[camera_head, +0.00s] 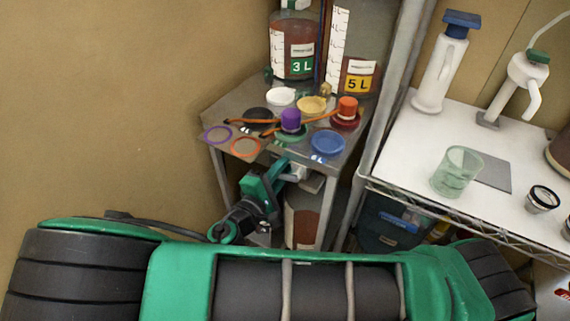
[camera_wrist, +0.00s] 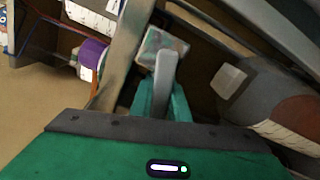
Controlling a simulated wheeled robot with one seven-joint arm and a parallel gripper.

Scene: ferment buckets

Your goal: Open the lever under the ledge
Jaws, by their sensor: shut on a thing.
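The grey lever (camera_wrist: 165,68) shows in the middle of the wrist view, below a pale block. My green gripper (camera_wrist: 160,98) is shut on its near end. In the head view, my gripper (camera_head: 284,168) reaches in just under the front edge of the ledge (camera_head: 222,103), close to a pale grey fitting (camera_head: 298,172). The lever itself is hard to make out there, as my gripper and the ledge partly hide it.
On the ledge stand a 3 L bucket (camera_head: 292,45), a 5 L bucket (camera_head: 358,75) and several lids and rings. A reddish-brown vessel (camera_head: 302,212) stands underneath, close to my gripper. A wire shelf (camera_head: 400,150) with white pumps and a beaker (camera_head: 456,172) is at right.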

